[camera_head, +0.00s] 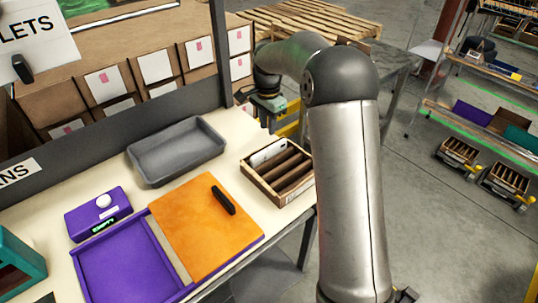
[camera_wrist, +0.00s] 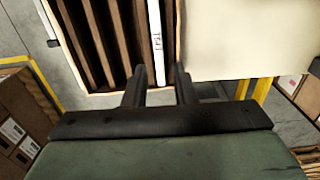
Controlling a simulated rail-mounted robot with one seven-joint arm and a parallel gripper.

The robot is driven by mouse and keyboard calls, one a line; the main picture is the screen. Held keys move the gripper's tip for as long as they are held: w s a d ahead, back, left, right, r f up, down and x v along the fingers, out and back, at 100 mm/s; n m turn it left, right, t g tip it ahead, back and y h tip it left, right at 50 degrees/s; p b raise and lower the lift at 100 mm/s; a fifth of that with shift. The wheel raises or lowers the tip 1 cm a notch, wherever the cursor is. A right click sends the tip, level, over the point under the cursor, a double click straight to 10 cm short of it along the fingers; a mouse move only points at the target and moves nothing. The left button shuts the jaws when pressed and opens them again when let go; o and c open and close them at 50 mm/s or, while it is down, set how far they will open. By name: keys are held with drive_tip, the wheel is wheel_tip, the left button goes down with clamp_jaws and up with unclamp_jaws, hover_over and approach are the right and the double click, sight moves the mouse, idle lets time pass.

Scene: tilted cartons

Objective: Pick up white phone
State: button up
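The white phone (camera_head: 268,152) stands on edge in the end slot of a wooden divided carton (camera_head: 292,185) at the right side of the table. In the wrist view a thin white edge with small dark print, seemingly the phone (camera_wrist: 156,30), runs along the carton's end slot, beside the carton's pale outer wall (camera_wrist: 180,40). My gripper (camera_wrist: 160,76) is open, with its two dark fingers apart and the white edge lined up between them. No contact is visible. In the head view my gripper (camera_head: 268,104) is beyond the carton's far end, its fingertips not clear.
A grey tray (camera_head: 177,158), an orange board (camera_head: 190,235) with a black bar on it, a purple tray (camera_head: 130,265) and a purple box with a white knob (camera_head: 97,212) are on the table. Cardboard bins line the back. A strip of tabletop between grey tray and carton is clear.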

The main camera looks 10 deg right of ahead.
sight(269, 147)
wheel_tip(269, 147, down, 3)
drive_tip(key=shift+f, duration=0.15)
drive_tip(key=shift+d+f+p, duration=0.2)
drive_tip(key=shift+f+p, duration=0.55)
drive_tip(key=shift+f, duration=2)
clamp_jaws()
